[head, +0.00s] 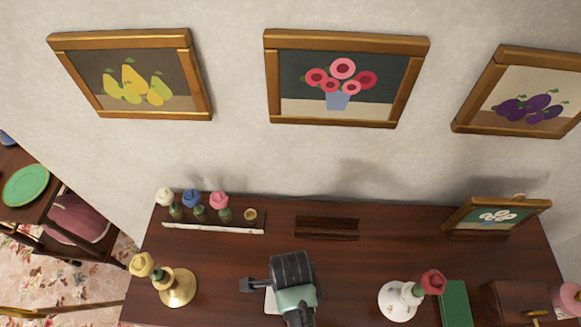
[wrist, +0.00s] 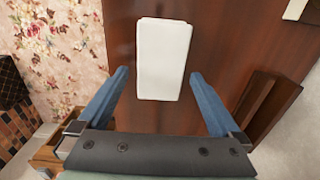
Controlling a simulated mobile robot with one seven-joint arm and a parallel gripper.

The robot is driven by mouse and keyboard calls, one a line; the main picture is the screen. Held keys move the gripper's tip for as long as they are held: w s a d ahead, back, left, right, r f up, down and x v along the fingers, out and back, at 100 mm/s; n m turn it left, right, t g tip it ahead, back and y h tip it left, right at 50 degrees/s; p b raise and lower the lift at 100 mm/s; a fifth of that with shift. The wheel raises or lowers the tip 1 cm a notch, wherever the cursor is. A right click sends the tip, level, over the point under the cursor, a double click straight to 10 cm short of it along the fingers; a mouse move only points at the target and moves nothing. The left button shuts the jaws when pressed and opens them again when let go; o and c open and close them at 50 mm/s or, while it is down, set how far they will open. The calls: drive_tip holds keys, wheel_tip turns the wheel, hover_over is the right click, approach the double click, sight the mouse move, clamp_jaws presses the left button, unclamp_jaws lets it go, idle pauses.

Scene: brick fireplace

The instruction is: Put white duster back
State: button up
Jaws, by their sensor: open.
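A white, flat-topped block (wrist: 164,60) lies on the dark wooden top, and I take it to be the white duster. In the head view a pale edge of it (head: 270,301) shows beside my arm, which hides the rest. My gripper (wrist: 158,75) is open in the wrist view. Its two blue fingers stand on either side of the block's near part, with gaps on both sides. In the head view my gripper (head: 283,285) is over the front middle of the top. A dark slotted wooden holder (head: 327,228) stands empty against the wall, and also shows at right in the wrist view (wrist: 265,100).
A rack (head: 213,228) with white, blue and pink heads stands back left. A brass holder (head: 178,288) is front left. A white vase (head: 397,300), green block (head: 454,303) and small framed picture (head: 497,217) are right. Bare wood (head: 370,255) lies between.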

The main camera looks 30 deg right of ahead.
wheel_tip(320, 180, up, 8)
drive_tip(key=shift+w, duration=0.1)
drive_tip(key=w+d+r+n+t+h, duration=0.15)
drive_tip(key=w+r+n+t, duration=0.5)
drive_tip(key=w+r, duration=0.8)
drive_tip(key=w+a+r+n+t, duration=0.1)
drive_tip(key=w+r+n+t, duration=0.2)
drive_tip(key=r, duration=0.4)
drive_tip(key=w+a+r+n+t, duration=0.1)
drive_tip(key=w+r+n+t, duration=0.15)
drive_tip(key=w+r, duration=0.4)
drive_tip(key=a+r+n+t, duration=0.35)
drive_tip(key=r+t, duration=0.25)
drive_tip(key=r, duration=1.1)
drive_tip(key=s+a+r+n+t, duration=0.1)
drive_tip(key=s+r+n+t, duration=0.2)
drive_tip(key=r, duration=0.5)
drive_tip(key=s+a+r+n+t+y, duration=0.1)
drive_tip(key=s+a+r+n+t, duration=0.1)
drive_tip(key=s+r, duration=0.4)
drive_tip(key=s+a+r+n+t, duration=0.2)
drive_tip(key=s+r+n+t, duration=0.2)
drive_tip(key=r, duration=0.6)
drive_tip(key=shift+s+a, duration=0.15)
drive_tip(key=shift+a, duration=0.1)
drive_tip(key=shift+y, duration=0.25)
